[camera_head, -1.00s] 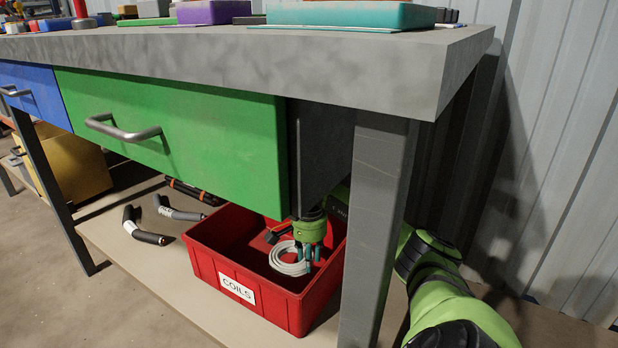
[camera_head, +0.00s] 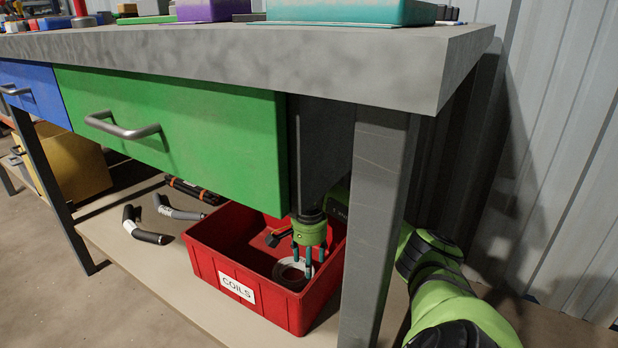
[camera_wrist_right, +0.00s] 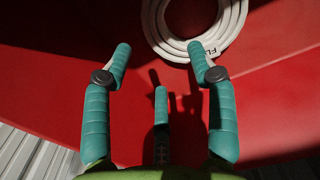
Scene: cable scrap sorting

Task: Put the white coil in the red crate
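The white coil (camera_head: 291,272) lies inside the red crate (camera_head: 213,262), which carries a label reading COILS and stands on the lower shelf. My right gripper (camera_head: 308,270) reaches down into the crate, with its teal fingers at the coil's right side. In the right wrist view the fingers (camera_wrist_right: 160,62) are spread apart with nothing between them. There the coil (camera_wrist_right: 168,40) rests on the red crate floor, past the fingertips, and its top is cut off by the picture edge. My left gripper is not in view.

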